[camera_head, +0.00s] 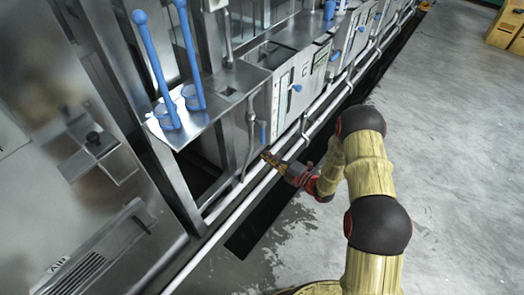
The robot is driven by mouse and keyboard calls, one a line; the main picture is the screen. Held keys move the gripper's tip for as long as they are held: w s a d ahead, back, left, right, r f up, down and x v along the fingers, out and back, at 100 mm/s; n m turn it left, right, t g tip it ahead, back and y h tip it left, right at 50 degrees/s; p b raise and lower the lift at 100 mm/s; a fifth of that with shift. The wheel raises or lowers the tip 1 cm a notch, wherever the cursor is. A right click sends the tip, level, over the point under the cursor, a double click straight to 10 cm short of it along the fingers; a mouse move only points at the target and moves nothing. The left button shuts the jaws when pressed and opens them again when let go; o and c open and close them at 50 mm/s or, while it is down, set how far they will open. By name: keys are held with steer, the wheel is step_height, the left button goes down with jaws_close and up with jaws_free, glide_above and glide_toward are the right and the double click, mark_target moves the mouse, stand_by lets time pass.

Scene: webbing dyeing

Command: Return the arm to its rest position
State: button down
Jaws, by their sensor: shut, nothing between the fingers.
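My arm reaches up from the bottom right in the head view, with yellowish links and dark joint covers. It bends to the left at its upper joint. My gripper (272,160) is at the arm's far end, in front of the machine's lower edge and close to a pale pipe rail. Its fingers look shut, with nothing between them. The gripper is small here, and I cannot tell whether it touches the rail.
A long steel machine (255,80) runs along the left. Two blue-knobbed levers (150,60) stand on its ledge. A pale pipe rail (235,218) runs along its base. Concrete floor (455,130) to the right is open. Yellowish boxes (505,30) stand at the far right.

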steer(key=shift+p+v, duration=0.6)
steer(key=shift+v, duration=2.05)
